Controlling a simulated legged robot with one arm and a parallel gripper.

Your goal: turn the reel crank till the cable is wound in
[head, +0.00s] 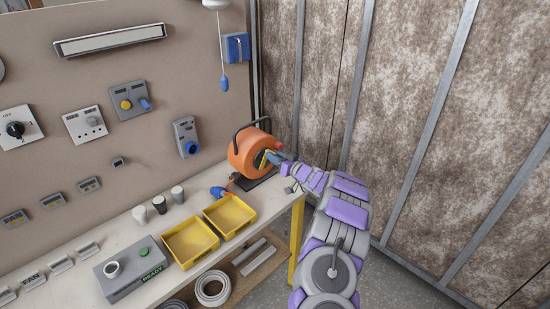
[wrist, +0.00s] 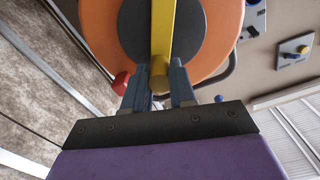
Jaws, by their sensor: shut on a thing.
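The orange cable reel (head: 245,153) stands on a dark base at the right end of the bench. In the wrist view its orange drum (wrist: 222,25) and grey hub (wrist: 190,40) fill the top. The yellow crank (wrist: 161,28) crosses the hub, and its handle (wrist: 159,76) sits between my fingers. My gripper (wrist: 159,88) is shut on this handle. In the head view my gripper (head: 274,157) is at the reel's right face and hides part of the crank. A blue plug (head: 218,191) lies on the bench beside the reel, with a short orange piece near it.
A red knob (wrist: 121,83) is on the reel close to my fingers. Two yellow trays (head: 191,242), several cups (head: 160,205) and a grey box (head: 133,276) marked READY stand on the bench. A pull cord (head: 224,83) hangs above. A panelled wall rises at right.

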